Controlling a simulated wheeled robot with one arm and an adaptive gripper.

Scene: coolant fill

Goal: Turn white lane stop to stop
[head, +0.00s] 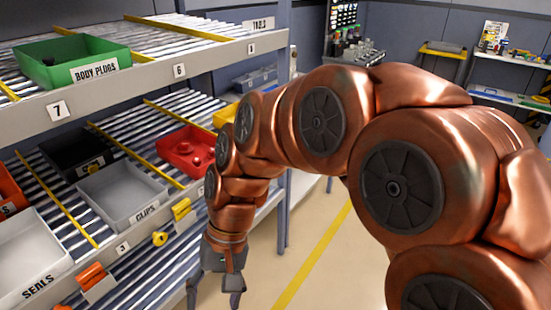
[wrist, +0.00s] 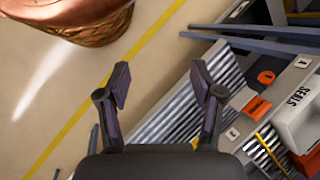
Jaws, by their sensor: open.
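My gripper (head: 213,289) is open and empty, pointing down in front of the rack's lower shelf; its two fingers also show in the wrist view (wrist: 160,82). A white bin marked SEALS (head: 36,255) sits at the lower left, and part of it shows in the wrist view (wrist: 296,122). An orange stop piece (head: 94,279) is on the shelf front, left of my gripper. A yellow knob (head: 160,238) and a yellow stop piece (head: 181,209) sit further along. I cannot make out a white-coloured stop. My gripper touches none of these.
A grey CLIPS bin (head: 122,196), a black bin (head: 75,152) and a red bin (head: 187,150) stand on the sloped roller shelf. A green BODY PLUGS bin (head: 72,60) is above. The rack's upright (head: 283,210) stands behind my gripper. The floor to the right is clear.

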